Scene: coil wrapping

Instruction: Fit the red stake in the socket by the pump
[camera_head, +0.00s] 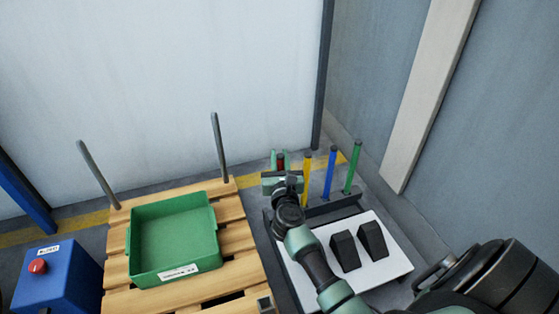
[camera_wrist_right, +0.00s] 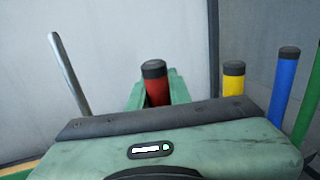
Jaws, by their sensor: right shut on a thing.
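The red stake (camera_head: 281,162) has a dark cap and stands upright among the coloured stakes' row, at its left end. It also shows in the right wrist view (camera_wrist_right: 157,91). My right gripper (camera_head: 280,167) is shut on it, with green fingers on both sides near its top. The stake's lower end is hidden behind the gripper, so I cannot tell whether it still sits in the rack. A blue box with a red button (camera_head: 40,275), probably the pump, stands at the lower left beside the pallet. A socket beside it cannot be made out. My left gripper is not in view.
A wooden pallet (camera_head: 236,232) bears a green crate (camera_head: 212,215) and two grey posts (camera_head: 98,172) at its far corners. Yellow (camera_head: 305,178), blue (camera_head: 330,170) and green (camera_head: 352,168) stakes stand in a dark rack (camera_head: 334,205). Black wedges (camera_head: 345,250) lie on a white board (camera_head: 395,262).

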